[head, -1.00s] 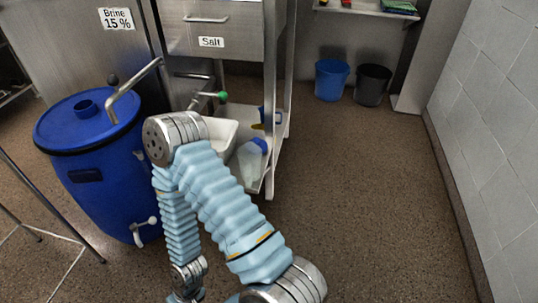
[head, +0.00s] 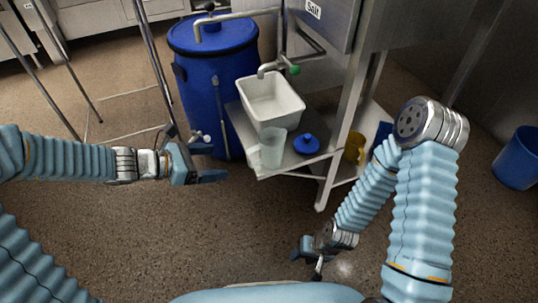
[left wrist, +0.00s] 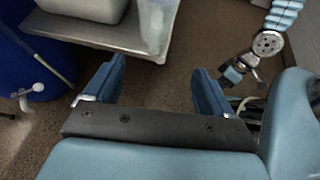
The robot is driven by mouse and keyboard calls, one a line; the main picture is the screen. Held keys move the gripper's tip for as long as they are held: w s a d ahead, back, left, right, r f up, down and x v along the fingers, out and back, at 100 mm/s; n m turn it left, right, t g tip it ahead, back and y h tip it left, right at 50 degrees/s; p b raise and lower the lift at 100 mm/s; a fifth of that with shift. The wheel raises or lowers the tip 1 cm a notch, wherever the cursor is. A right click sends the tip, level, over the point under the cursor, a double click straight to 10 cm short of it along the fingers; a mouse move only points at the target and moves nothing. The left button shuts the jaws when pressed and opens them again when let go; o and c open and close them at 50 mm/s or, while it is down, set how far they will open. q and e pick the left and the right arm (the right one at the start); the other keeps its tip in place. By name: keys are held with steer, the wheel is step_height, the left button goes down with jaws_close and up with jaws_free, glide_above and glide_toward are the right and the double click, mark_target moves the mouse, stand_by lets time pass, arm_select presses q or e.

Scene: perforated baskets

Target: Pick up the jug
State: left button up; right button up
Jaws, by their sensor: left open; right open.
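A translucent pale jug (head: 271,148) stands upright at the front corner of the low metal shelf (head: 307,161), with a handle-like part on its left. It also shows at the top of the left wrist view (left wrist: 158,24). My left gripper (head: 207,162) is open and empty, left of the jug and apart from it. In the left wrist view its two blue fingers (left wrist: 159,68) are spread, with the jug beyond them. My right gripper (head: 311,258) is open, low over the floor and right of the jug.
A white basin (head: 271,101) sits behind the jug under a tap. A blue lid-like item (head: 306,144) lies right of the jug. A yellow jug (head: 354,147) stands further right. A blue barrel (head: 216,75) is at the back left.

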mark_target(255, 147)
arm_select(q)
steer(key=shift+n+t+h, duration=0.4)
steer(key=shift+n+t, duration=0.1)
steer(key=w+d, duration=0.1)
steer(key=d, duration=0.1)
steer(key=w+d+b, duration=0.1)
steer(key=w+d, duration=0.2)
steer(key=d, duration=0.2)
steer(key=shift+w+f+b, duration=0.2)
steer(key=shift+f+b, duration=0.05)
steer(key=shift+b, duration=0.1)
steer(key=b+x, duration=0.1)
steer(key=x, duration=0.4)
steer(key=shift+d+f, duration=0.25)
steer(key=shift+d, duration=0.05)
steer(key=c, duration=0.8)
arm_select(e)
steer(key=f, duration=0.3)
steer(key=shift+s+d, duration=0.1)
steer(key=shift+d, duration=0.15)
arm_select(q)
steer(key=shift+r, duration=0.1)
arm_select(e)
steer(key=shift+r, duration=0.1)
